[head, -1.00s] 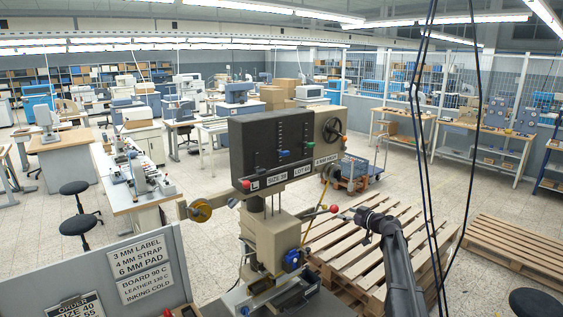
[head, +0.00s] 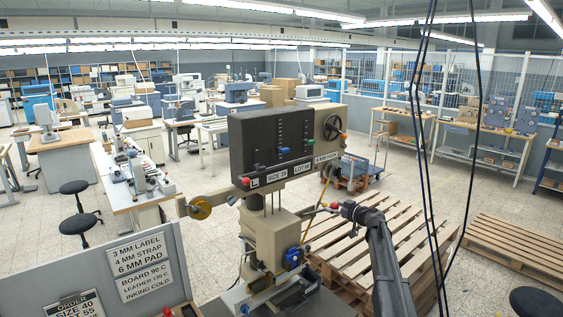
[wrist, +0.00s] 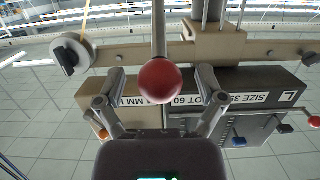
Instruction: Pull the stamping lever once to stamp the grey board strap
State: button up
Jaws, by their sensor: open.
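The stamping press (head: 272,235) stands in front of me, with a dark head box carrying sliders. Its lever ends in a red ball knob (head: 334,206), sticking out to the right of the press. My gripper (head: 341,207) is at the knob, coming from the right. In the wrist view the red knob (wrist: 160,80) sits between my two open fingers (wrist: 160,76), with a gap visible on each side. The lever's rod runs away behind it. I cannot make out the grey board strap on the press bed (head: 272,296).
A grey panel with signs (head: 136,265) stands at the lower left. Wooden pallets (head: 405,240) lie behind my arm. Black cables (head: 420,130) hang at the right. The press head box (wrist: 245,95) with labels and sliders is close behind the knob in the wrist view.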

jog(key=shift+c, duration=0.2)
grip_shut()
jog(key=shift+s+d+f+b, duration=0.25)
jog(key=shift+s+f+b, duration=0.15)
jog(key=shift+f+b, duration=0.35)
jog(key=shift+s+d+f+b, duration=0.25)
jog(key=shift+s+f+b, duration=0.1)
jog(key=shift+f+b, duration=0.35)
jog(key=shift+s+d+f+b, duration=0.15)
jog(key=shift+f+b, duration=0.35)
jog(key=shift+s+d+f+b, duration=0.15)
jog(key=shift+s+f+b, duration=0.05)
jog(key=shift+f+b, duration=0.3)
jog(key=shift+s+d+f+b, duration=0.15)
jog(key=shift+f+b, duration=0.35)
jog(key=shift+f, duration=0.1)
